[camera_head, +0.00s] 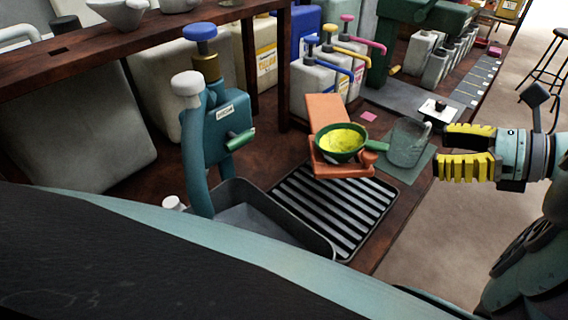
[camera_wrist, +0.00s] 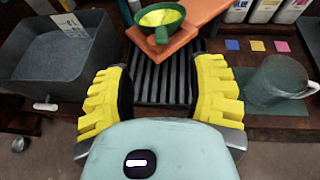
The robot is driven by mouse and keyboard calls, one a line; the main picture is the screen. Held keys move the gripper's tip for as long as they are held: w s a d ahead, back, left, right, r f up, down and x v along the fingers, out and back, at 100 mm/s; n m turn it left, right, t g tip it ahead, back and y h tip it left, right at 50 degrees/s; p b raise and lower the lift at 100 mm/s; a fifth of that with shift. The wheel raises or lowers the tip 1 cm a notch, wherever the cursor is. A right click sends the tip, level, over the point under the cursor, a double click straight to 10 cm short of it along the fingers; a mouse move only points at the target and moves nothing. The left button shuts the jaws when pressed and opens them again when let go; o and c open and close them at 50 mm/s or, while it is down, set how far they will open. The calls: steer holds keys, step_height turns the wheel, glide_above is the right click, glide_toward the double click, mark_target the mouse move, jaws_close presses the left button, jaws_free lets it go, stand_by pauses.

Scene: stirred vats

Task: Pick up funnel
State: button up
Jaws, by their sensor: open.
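The funnel (camera_head: 340,141) is a green bowl with a yellow inside and a short green handle. It sits on an orange-brown stand (camera_head: 325,112) above the slatted drain grate (camera_head: 292,207). In the wrist view the funnel (camera_wrist: 160,18) is at the top centre, its handle pointing down toward me. Its underside is hidden. My gripper (camera_head: 443,150), with yellow ribbed fingers, is open and empty, right of the funnel and apart from it. In the wrist view the gripper (camera_wrist: 163,78) has its fingers spread to either side of the grate, short of the funnel.
A grey-green mug (camera_head: 407,143) stands on a green mat between the funnel and my gripper in the head view. A grey basin (camera_head: 250,222) lies left of the grate, with a teal pump (camera_head: 210,130) beside it. Pump-top containers (camera_head: 318,75) stand behind. Open floor lies right.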

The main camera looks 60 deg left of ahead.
mark_target(389, 148)
steer(key=x, duration=0.5)
steer(key=shift+s, duration=0.1)
steer(key=shift+p+x, duration=0.75)
steer(key=shift+x, duration=1.6)
steer(key=shift+f, duration=0.2)
steer(key=shift+d, duration=0.1)
jaws_close()
